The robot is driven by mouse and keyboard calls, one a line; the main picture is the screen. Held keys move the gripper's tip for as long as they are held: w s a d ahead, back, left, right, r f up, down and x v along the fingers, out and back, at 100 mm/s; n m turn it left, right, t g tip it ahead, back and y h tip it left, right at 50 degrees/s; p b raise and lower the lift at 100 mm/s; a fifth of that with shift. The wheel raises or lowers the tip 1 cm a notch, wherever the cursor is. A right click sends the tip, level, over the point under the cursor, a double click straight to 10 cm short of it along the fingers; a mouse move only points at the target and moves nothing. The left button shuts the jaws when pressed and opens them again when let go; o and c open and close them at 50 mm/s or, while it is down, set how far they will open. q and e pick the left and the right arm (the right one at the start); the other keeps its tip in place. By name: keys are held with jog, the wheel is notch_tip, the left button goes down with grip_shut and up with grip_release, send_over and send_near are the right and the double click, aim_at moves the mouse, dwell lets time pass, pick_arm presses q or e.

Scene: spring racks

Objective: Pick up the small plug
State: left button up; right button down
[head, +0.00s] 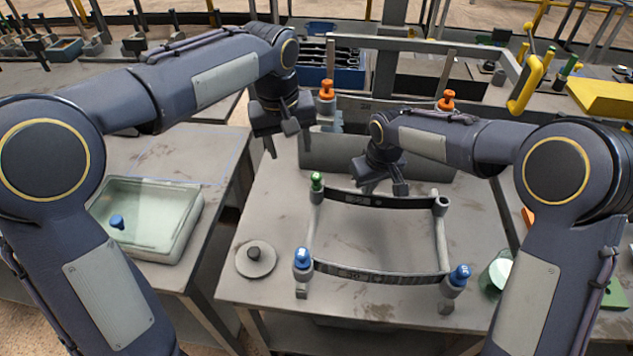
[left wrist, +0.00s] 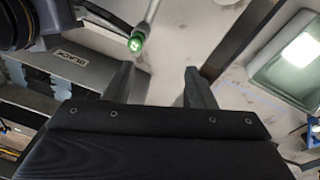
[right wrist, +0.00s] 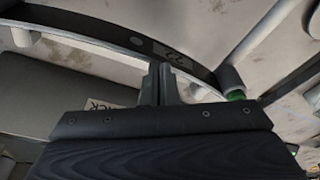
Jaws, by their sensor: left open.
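Several plugs are in view, and I cannot tell for sure which is the small plug. A small blue plug (head: 117,222) lies in the pale glass tray (head: 183,236) on the left table. A green plug (head: 317,181) tops the rack's back left post, and it shows in the left wrist view (left wrist: 136,43). Blue plugs top the front left post (head: 302,258) and front right post (head: 460,273). My left gripper (head: 289,143) is open and empty, above the back left of the middle table. My right gripper (head: 385,188) is shut, with nothing visible in it, near the rack's back band.
The rack (head: 380,274) with two dark curved bands stands on the middle table. A round grey disc with a knob (head: 255,259) lies left of it. A grey bin (head: 325,153) with orange-topped posts behind it stands at the back. A clear glass (head: 493,274) stands at right.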

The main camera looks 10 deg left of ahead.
pick_arm(q)
jog(key=y, duration=0.1)
send_over(316, 176)
jog(key=f, duration=0.2)
jog(key=shift+n, duration=0.3)
jog(key=f, duration=0.7)
jog(key=shift+w+d, duration=0.1)
jog(key=shift+d, duration=0.1)
notch_tip(316, 176, down, 5)
jog(key=shift+a+f, duration=0.1)
jog(key=shift+a, duration=0.05)
grip_shut()
